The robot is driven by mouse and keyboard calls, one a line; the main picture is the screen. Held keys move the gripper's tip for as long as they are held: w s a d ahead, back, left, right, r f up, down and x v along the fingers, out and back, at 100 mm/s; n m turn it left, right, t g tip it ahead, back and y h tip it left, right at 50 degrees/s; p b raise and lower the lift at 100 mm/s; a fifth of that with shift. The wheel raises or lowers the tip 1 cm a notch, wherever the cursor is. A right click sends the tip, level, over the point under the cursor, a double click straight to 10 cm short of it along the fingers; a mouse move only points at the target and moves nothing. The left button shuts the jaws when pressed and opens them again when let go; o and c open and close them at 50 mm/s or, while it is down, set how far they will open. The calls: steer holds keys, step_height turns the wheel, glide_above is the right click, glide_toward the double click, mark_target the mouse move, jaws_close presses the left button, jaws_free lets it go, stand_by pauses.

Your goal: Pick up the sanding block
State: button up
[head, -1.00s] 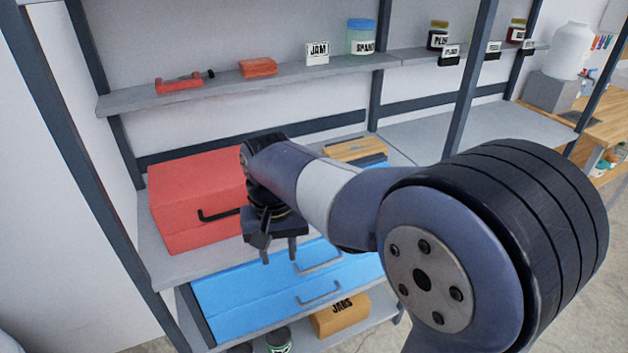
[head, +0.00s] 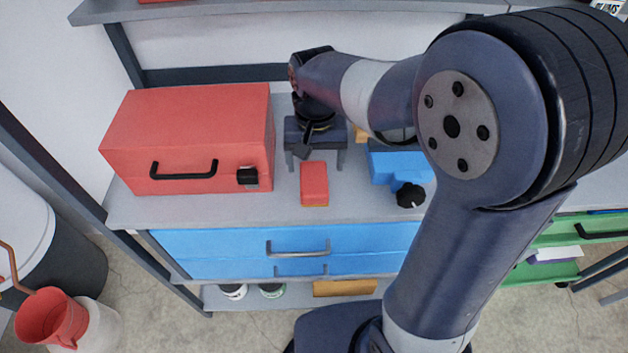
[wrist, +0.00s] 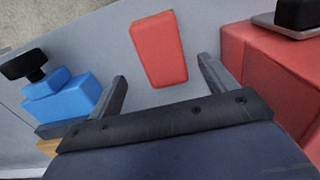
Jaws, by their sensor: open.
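The sanding block looks to be the red block (head: 314,180) with a thin tan lower edge, lying on the grey middle shelf (head: 240,208) right of the red toolbox. In the wrist view the block (wrist: 158,48) lies ahead of the fingertips, between their lines. My gripper (head: 315,163) is open and empty, pointing down behind the block in the head view. In the wrist view the gripper (wrist: 163,70) has a finger on each side, apart from the block. The height of the fingertips over the shelf is hard to tell.
The red toolbox (head: 190,135) stands close left of my gripper. A blue tool (head: 395,163) with a black knob lies to the right, partly behind my arm. Blue drawers (head: 220,255) are below, and an upper shelf (head: 250,10) runs above. Bare shelf lies in front of the block.

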mark_target(313, 177)
step_height(313, 177, down, 6)
steer(key=shift+s+a+r, duration=0.1)
steer(key=shift+a+r, duration=0.05)
steer(key=shift+r, duration=0.05)
steer(key=shift+c, duration=0.2)
steer(key=c, duration=1.1)
